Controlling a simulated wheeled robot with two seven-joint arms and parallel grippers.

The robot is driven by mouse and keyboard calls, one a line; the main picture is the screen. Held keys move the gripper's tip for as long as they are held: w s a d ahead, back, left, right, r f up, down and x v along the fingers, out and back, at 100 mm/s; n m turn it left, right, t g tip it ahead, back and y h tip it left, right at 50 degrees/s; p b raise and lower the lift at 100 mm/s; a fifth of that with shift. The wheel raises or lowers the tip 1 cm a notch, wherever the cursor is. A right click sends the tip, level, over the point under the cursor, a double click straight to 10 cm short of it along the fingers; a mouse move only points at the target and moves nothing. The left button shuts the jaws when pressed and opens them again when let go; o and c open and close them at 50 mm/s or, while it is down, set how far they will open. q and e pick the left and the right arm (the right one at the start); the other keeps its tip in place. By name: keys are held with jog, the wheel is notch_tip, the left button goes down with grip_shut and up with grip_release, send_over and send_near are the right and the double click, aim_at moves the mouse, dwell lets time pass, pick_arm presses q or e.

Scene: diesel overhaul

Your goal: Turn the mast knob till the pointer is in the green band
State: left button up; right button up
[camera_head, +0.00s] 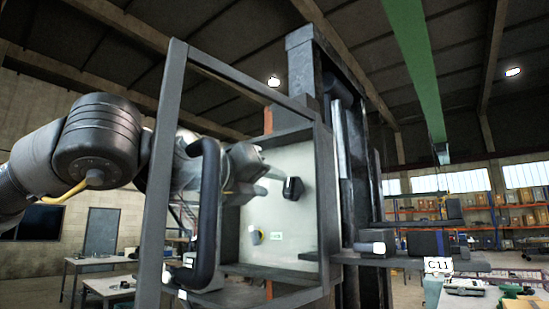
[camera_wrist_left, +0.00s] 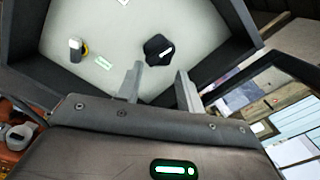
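The black knob (camera_head: 293,188) sits on the pale back panel (camera_head: 300,225) of a grey open-fronted box on the mast. It also shows in the wrist view (camera_wrist_left: 158,48), with a white mark on its face. My left gripper (camera_head: 269,181) reaches into the box from the left. In the wrist view its two fingers (camera_wrist_left: 160,72) are apart with nothing between them, just short of the knob and not visibly around it. I cannot make out a pointer scale or green band. My right gripper is not in view.
A smaller grey-and-yellow control (camera_head: 256,237) and a green-lettered label (camera_head: 276,236) are lower on the panel. A grey door frame (camera_head: 160,190) with a thick black handle (camera_head: 207,215) stands open close to my left arm. The box walls surround the knob.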

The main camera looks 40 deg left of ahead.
pick_arm(q)
jog(key=w+m, duration=0.1)
jog(key=m, duration=0.1)
jog(key=w+m, duration=0.1)
jog(key=m, duration=0.2)
jog(key=w+m+p, duration=0.1)
jog(key=m, duration=0.2)
jog(key=shift+a+f, duration=0.1)
jog(key=shift+a, duration=0.05)
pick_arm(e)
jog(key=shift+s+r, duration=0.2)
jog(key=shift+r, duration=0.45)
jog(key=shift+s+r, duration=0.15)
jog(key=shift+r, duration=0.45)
pick_arm(q)
jog(key=shift+s+b, duration=0.2)
jog(key=shift+b, duration=0.1)
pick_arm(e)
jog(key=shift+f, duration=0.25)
pick_arm(q)
jog(key=shift+w, duration=0.2)
jog(key=w, duration=0.2)
jog(key=shift+w, duration=0.4)
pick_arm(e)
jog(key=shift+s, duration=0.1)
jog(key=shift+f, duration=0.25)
